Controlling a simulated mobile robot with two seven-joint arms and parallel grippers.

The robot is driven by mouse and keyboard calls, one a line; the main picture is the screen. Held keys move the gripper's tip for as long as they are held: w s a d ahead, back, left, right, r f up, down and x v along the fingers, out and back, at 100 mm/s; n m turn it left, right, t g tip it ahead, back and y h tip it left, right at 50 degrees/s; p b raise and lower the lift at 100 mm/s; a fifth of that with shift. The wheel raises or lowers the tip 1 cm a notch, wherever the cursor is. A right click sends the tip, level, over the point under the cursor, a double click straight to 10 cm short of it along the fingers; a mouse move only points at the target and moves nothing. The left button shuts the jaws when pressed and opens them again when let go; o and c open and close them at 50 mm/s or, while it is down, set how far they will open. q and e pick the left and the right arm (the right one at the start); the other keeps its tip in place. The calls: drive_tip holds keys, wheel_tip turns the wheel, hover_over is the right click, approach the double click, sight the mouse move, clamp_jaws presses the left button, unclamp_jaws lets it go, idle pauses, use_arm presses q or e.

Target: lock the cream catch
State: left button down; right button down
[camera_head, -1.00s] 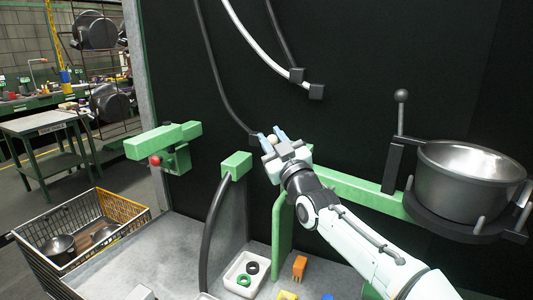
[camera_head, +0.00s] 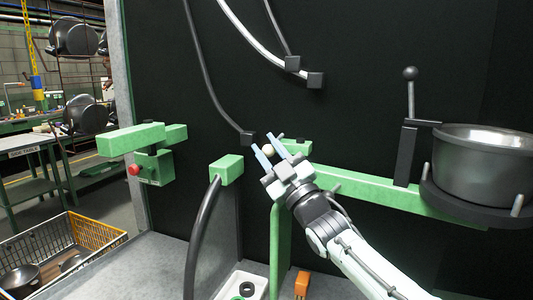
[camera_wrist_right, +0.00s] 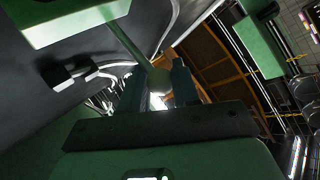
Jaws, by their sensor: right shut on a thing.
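The cream catch shows as a small round cream knob (camera_head: 269,150) beside the far left end of the green arm (camera_head: 350,187). My right gripper (camera_head: 264,143) is there, its two pale blue fingers on either side of the knob, shut on it. In the right wrist view the knob (camera_wrist_right: 158,82) sits between the fingertips at the end of a thin green rod (camera_wrist_right: 126,40). The parts behind the knob are hidden or dark. My left gripper is not in view.
A grey pot (camera_head: 484,165) sits in a dark ring at the right, with a ball-topped lever (camera_head: 410,95) beside it. A green bracket with a red knob (camera_head: 134,169) stands left. Dark hoses hang behind. A wire basket (camera_head: 60,245) is at lower left.

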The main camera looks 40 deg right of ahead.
drive_tip(key=shift+w+f, duration=0.2)
drive_tip(key=shift+f, duration=0.2)
drive_tip(key=c, duration=0.9)
unclamp_jaws()
drive_tip(key=shift+d+r, duration=0.1)
drive_tip(key=shift+o, duration=0.2)
drive_tip(key=shift+s, duration=0.1)
drive_tip(key=shift+r, duration=0.1)
drive_tip(key=shift+s, duration=0.1)
drive_tip(key=shift+s+f, duration=0.25)
drive_tip(key=shift+f, duration=0.1)
drive_tip(key=s+a, duration=0.1)
drive_tip(key=s, duration=1.1)
drive_tip(key=shift+s, duration=0.15)
